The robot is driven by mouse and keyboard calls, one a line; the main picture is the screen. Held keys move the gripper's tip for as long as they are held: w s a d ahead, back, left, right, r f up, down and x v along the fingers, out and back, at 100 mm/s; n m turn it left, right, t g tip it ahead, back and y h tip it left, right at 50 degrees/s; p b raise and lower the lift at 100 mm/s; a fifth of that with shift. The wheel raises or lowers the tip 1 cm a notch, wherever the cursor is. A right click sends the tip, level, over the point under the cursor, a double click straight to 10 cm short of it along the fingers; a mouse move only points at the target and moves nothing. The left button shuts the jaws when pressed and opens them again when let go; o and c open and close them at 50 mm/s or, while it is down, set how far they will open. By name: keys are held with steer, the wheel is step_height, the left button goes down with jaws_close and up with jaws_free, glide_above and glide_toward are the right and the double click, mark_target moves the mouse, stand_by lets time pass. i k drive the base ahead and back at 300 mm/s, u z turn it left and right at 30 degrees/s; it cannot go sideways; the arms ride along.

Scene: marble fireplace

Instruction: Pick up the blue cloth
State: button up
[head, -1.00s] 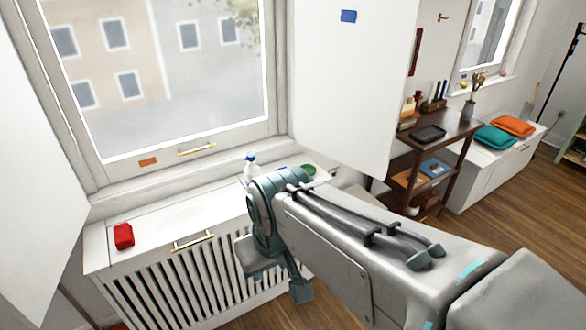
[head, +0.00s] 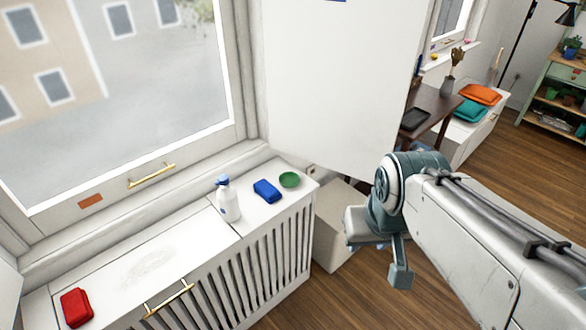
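The blue cloth (head: 266,191) lies folded on the white slatted cabinet top under the window, in the head view. It sits between a white spray bottle (head: 228,200) on its left and a small green bowl (head: 289,180) on its right. My gripper (head: 377,258) is to the right of the cabinet, apart from the cloth, in front of a pale box. Its fingers point partly downward, and nothing shows held in it. The angle does not show clearly how far apart the fingers are.
A red folded cloth (head: 76,307) lies at the cabinet's left end. The white cabinet (head: 185,245) has a brass handle (head: 168,298) at its front edge. A pale box (head: 335,225) stands beside it. A white panel (head: 335,80) rises behind. Wooden floor (head: 300,312) is open in front.

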mark_target(267, 192)
steer(key=z, duration=0.05)
steer(key=i, duration=0.7)
steer(key=u, duration=0.7)
steer(key=i, duration=0.55)
steer(key=u, duration=0.6)
